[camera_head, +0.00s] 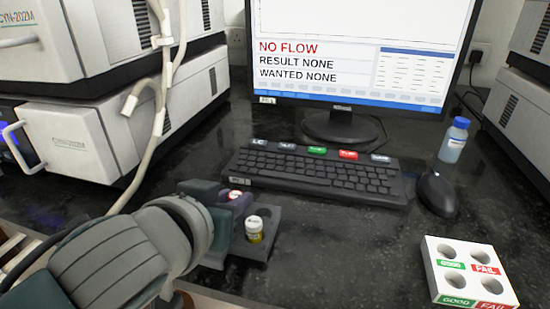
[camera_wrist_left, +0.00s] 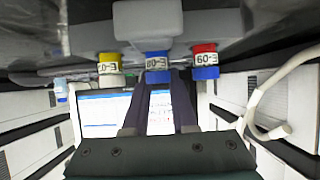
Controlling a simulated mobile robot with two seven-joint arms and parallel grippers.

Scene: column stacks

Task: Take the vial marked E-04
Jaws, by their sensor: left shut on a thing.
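My left gripper (camera_head: 236,200) is shut at the dark vial rack (camera_head: 256,248) in the head view. In the upside-down left wrist view, its fingers (camera_wrist_left: 158,85) close around a blue vial (camera_wrist_left: 158,62). A yellow vial (camera_wrist_left: 110,66) and a vial with red and blue bands (camera_wrist_left: 205,62) stand either side of it. The labels are inverted and small; I cannot surely read which is E-04. In the head view, the yellow vial (camera_head: 254,229) stands upright in the rack, right of the gripper. My right gripper is out of view.
A keyboard (camera_head: 315,176) lies behind the rack, with a monitor (camera_head: 362,50) beyond and a mouse (camera_head: 436,193) to the right. A blue-capped bottle (camera_head: 454,140) stands behind the mouse. A white GOOD/FAIL holder (camera_head: 470,270) is at front right, its holes empty. The counter between is clear.

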